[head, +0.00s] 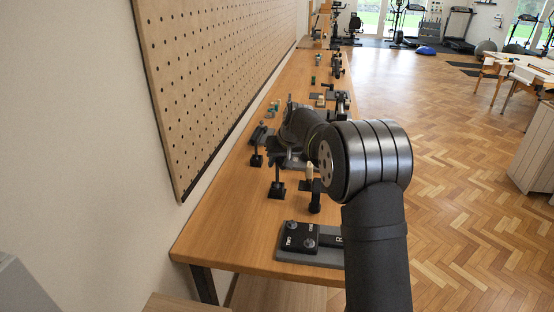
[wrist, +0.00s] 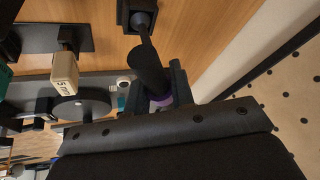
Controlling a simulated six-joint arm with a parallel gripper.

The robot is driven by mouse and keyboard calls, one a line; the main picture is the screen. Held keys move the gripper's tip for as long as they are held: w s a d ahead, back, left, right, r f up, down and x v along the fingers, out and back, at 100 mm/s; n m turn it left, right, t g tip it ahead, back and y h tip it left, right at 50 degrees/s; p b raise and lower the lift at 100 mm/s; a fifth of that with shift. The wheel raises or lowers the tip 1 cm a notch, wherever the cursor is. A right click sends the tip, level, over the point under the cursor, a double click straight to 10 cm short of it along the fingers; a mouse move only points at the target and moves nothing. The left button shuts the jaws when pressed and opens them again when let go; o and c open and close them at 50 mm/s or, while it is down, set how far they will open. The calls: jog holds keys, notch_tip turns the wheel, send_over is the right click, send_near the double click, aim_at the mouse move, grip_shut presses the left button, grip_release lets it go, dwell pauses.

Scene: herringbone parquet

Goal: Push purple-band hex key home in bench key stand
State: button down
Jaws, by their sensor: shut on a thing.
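The purple-band hex key (wrist: 148,70) shows in the wrist view as a thick black handle with a purple band (wrist: 160,101) close to my gripper. My gripper (wrist: 157,92) is shut on it, with one dark finger on each side. A thin dark shaft runs from the handle toward a small square black stand (wrist: 140,17). The shaft end overlaps the round dark top of this stand; I cannot tell how deep it sits. In the head view my gripper (head: 277,148) is over the bench, above a black post on a square base (head: 276,190). The key is not clearly distinguishable there.
A pale block marked 5 (wrist: 65,75) and a grey disc (wrist: 80,107) are beside the key. A grey plate with black labelled pads (head: 300,237) lies at the bench's near end. A pegboard wall (head: 215,75) borders the bench's left side. More fixtures stand farther along.

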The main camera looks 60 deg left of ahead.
jog(key=shift+f, duration=0.3)
jog(key=c, duration=1.2)
grip_release()
jog(key=shift+o, duration=0.2)
jog(key=v, duration=1.7)
jog(key=x, duration=1.7)
jog(key=shift+f, duration=0.1)
jog(key=shift+r, duration=0.3)
